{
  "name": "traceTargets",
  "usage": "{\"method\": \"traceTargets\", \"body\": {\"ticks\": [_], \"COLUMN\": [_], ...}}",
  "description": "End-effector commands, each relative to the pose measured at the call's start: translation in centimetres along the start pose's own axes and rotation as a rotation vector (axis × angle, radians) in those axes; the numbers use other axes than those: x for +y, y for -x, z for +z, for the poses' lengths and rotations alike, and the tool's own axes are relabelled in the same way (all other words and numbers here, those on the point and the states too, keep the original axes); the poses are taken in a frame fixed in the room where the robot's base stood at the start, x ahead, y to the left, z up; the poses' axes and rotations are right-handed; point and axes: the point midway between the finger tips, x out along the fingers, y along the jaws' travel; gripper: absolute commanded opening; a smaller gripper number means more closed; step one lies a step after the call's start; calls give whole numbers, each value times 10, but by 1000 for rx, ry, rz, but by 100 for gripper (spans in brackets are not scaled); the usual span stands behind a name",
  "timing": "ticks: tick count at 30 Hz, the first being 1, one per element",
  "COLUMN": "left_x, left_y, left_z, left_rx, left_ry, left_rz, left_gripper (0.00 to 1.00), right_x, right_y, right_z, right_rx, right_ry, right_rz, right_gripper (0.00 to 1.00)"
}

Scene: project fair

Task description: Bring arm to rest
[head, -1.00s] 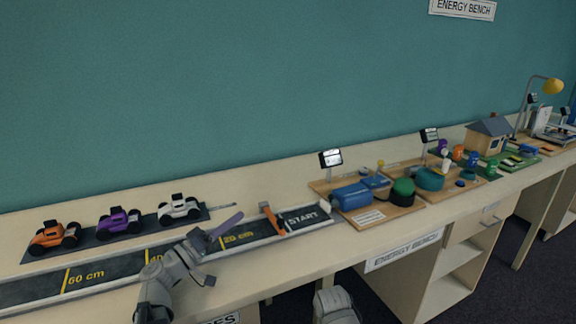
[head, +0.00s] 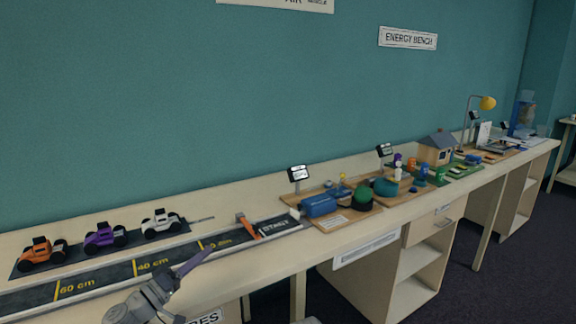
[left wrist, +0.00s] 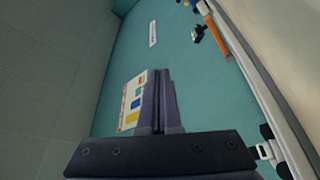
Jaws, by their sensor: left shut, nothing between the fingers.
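My left gripper (head: 190,264) is in the lower left of the head view, over the front edge of the marked track (head: 108,272). Its two purple-grey fingers are pressed together with nothing between them. In the left wrist view the shut fingers (left wrist: 158,102) point toward the teal wall (left wrist: 118,62). My right gripper is not in the head view; only a small grey part of my own body shows at the bottom edge.
Orange (head: 42,253), purple (head: 105,237) and white (head: 161,223) toy cars stand on a dark strip behind the track. An orange gate (head: 248,226) stands near START. Boards with a blue motor (head: 318,205) and a model house (head: 437,149) fill the bench rightward.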

Motion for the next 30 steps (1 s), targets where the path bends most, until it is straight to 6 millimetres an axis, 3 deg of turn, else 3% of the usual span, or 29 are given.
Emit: {"method": "traceTargets", "body": {"ticks": [3,8,17,23,26,30], "left_x": [0,-2,-8,-17,-24,-37], "left_y": [0,-8,-23,-32,-32,-17], "left_z": [0,20,71,134,178,253], "left_rx": [0,-62,-228,-433,-580,-850], "left_ry": [0,2,2,-2,-10,-42], "left_rz": [0,-15,-67,-142,-205,-349], "left_gripper": [0,0,0,0,0,0], "right_x": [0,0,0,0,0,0], "right_y": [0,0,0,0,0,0], "right_z": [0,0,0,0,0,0], "right_rx": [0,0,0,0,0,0], "right_ry": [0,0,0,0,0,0], "right_rz": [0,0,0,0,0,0], "right_gripper": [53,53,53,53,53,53]}}
